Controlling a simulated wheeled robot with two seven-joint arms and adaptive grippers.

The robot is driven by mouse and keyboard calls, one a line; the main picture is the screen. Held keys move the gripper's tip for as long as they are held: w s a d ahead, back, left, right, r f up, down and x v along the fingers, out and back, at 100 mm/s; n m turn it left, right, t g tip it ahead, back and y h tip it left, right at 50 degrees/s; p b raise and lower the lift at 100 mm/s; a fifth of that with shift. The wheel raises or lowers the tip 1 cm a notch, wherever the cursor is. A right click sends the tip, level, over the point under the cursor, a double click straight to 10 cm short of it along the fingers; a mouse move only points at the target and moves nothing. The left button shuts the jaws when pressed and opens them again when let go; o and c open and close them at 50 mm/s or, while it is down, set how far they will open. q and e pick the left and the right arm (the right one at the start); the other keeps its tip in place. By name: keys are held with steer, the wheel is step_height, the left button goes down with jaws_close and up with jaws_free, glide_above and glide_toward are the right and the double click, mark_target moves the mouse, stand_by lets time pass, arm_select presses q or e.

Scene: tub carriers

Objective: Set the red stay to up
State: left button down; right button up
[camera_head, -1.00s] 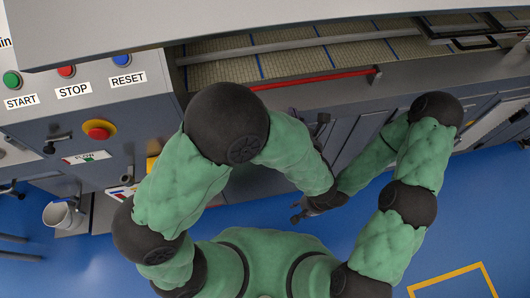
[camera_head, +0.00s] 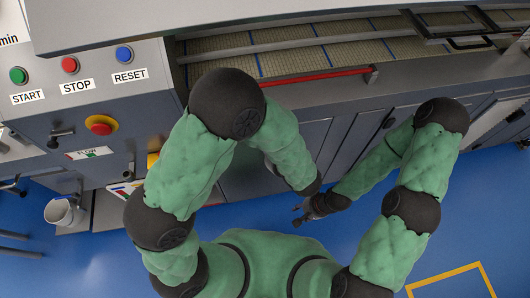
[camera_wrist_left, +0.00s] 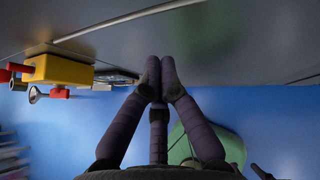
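The red stay (camera_head: 318,79) is a thin red rod lying along the front edge of the machine's open bed in the head view. Its right end meets a small grey bracket (camera_head: 372,74), and its left end is hidden behind my left elbow. My left arm bends over the front panel, with its hand low and mostly hidden in the head view. In the left wrist view my left gripper (camera_wrist_left: 161,67) has its fingertips together with nothing seen between them. My right gripper (camera_head: 300,214) hangs over the blue floor, away from the stay; its fingers are too small to judge.
A panel at left has START (camera_head: 18,76), STOP (camera_head: 69,65) and RESET (camera_head: 124,54) buttons and a red stop knob (camera_head: 101,126). A white bucket (camera_head: 62,213) hangs below. The left wrist view shows a yellow block (camera_wrist_left: 58,71) with red parts. Blue floor is open.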

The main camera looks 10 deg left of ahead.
arm_select(q)
steer(key=shift+s+a+f+g, duration=0.3)
steer(key=shift+s+f+g, duration=0.15)
steer(key=shift+f+g, duration=0.1)
steer(key=s+a+f+n+g+h, duration=0.1)
steer(key=s+f+n+g+h, duration=0.6)
steer(key=s+f+n+g, duration=0.9)
steer(key=w+a+f+n+t+h, duration=0.1)
steer(key=w+f+n+t+h, duration=0.1)
steer(key=n+t, duration=0.2)
steer(key=w+a+f+n+t+h, duration=0.1)
steer(key=n+t, duration=0.3)
steer(key=n, duration=0.7)
steer(key=shift+w+a+f+t+h, duration=0.35)
steer(key=shift+f+h, duration=0.15)
steer(key=shift+f, duration=0.25)
